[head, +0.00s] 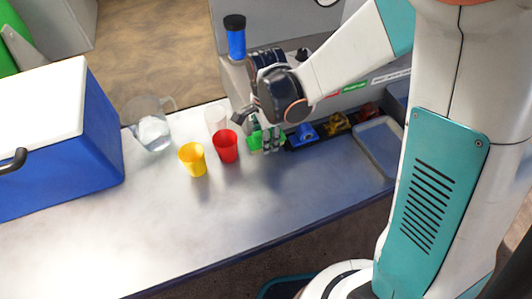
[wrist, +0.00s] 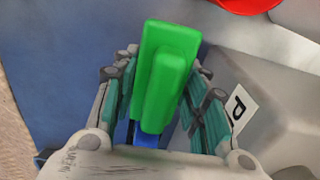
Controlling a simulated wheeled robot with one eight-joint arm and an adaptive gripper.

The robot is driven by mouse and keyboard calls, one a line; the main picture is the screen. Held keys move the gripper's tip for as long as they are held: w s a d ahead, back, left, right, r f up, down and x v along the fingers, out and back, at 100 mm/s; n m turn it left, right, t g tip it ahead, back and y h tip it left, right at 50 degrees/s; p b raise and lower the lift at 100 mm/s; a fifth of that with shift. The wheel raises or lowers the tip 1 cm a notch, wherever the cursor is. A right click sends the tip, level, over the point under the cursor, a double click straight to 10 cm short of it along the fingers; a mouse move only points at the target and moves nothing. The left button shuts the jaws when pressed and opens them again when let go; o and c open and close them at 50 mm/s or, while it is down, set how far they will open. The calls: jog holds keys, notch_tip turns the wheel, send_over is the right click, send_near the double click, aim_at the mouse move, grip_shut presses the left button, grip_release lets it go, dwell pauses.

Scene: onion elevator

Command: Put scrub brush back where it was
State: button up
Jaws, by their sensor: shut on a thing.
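A green block-shaped piece with a raised ridge, likely the scrub brush (wrist: 165,75), is between the fingers of my gripper (wrist: 160,100) in the wrist view. My gripper is shut on it. In the head view my gripper (head: 267,140) is low over the counter, just right of the red cup, and green shows around its fingers. Whether the brush touches the counter is hard to tell. A small blue part (wrist: 146,140) shows below the green piece in the wrist view; what it belongs to is unclear.
A dark rack holds blue (head: 305,131), yellow (head: 337,122) and red (head: 368,112) items right of my gripper. A red cup (head: 226,147), yellow cup (head: 192,159), clear pitcher (head: 152,130) and blue cooler (head: 75,150) stand left. A grey tray (head: 366,150) lies right. The front counter is clear.

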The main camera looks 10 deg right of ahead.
jog(key=shift+f+b, duration=1.5)
jog(key=shift+f, duration=0.9)
jog(key=shift+f, duration=0.2)
jog(key=o, duration=1.1)
jog(key=shift+r, duration=0.1)
notch_tip(320, 180, up, 12)
jog(key=p, duration=0.4)
jog(key=shift+r, duration=0.15)
